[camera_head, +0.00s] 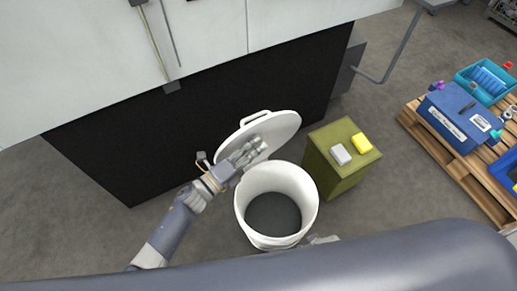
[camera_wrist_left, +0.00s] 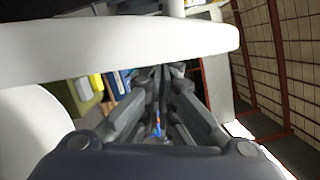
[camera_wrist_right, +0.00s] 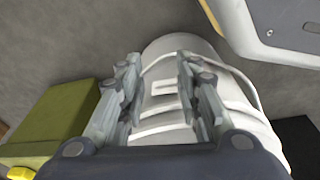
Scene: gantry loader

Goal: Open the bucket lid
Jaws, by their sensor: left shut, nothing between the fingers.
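The white bucket (camera_head: 243,205) stands upright on the floor, its inside open to view and dark at the bottom. Its white lid (camera_head: 283,125) stands tilted up at the bucket's back rim, with a loop handle on its far side. My left gripper (camera_head: 261,144) is shut and empty in front of the lid's inner face; I cannot tell whether it touches. In the left wrist view the lid (camera_wrist_left: 120,45) crosses above the closed fingers (camera_wrist_left: 165,72). My right gripper (camera_wrist_right: 158,68) is open, pointing at the bucket's ribbed outer wall (camera_wrist_right: 165,90), which shows between its fingers.
A green box (camera_head: 345,179) with a yellow block (camera_head: 362,143) and a pale block (camera_head: 341,154) on top stands right of the bucket. A black machine panel (camera_head: 190,130) is behind. A wooden pallet (camera_head: 470,178) with blue boxes is at the far right.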

